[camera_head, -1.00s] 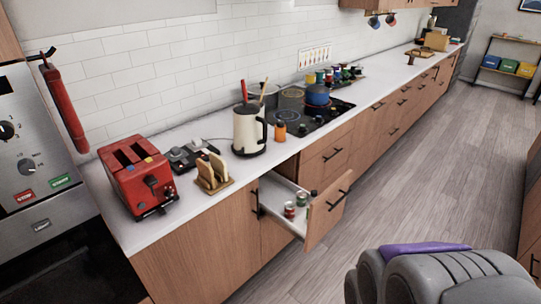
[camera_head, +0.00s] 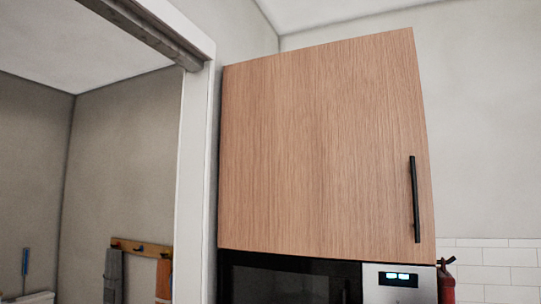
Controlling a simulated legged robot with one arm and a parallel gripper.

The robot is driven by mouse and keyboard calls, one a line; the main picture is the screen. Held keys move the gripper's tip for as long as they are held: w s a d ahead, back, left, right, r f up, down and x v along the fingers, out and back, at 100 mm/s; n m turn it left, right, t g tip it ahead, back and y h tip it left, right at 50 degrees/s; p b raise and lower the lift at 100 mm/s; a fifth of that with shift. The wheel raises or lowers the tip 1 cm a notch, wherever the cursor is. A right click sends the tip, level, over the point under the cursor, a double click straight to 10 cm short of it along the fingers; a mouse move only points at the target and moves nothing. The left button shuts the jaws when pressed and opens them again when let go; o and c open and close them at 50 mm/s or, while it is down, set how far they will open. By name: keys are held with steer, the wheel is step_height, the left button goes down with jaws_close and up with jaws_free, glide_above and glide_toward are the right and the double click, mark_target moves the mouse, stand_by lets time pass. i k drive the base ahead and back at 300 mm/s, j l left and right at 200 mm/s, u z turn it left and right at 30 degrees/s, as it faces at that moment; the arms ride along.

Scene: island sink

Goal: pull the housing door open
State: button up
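A wooden housing door (camera_head: 315,150) fills the middle of the view, above a built-in appliance. It looks shut and flush with its housing. Its black vertical bar handle (camera_head: 415,200) is on the right side, toward the lower edge. My gripper is not in view, so its distance from the handle and whether it is open or shut cannot be seen.
Below the door is an appliance with a dark front (camera_head: 290,278) and a lit display (camera_head: 398,278). A red extinguisher-like object (camera_head: 446,282) is at its right. A white door frame (camera_head: 196,180) stands close at the left, opening onto another room with a wooden hook rail (camera_head: 142,248).

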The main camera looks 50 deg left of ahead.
mark_target(323, 150)
steer(key=u, duration=1.7)
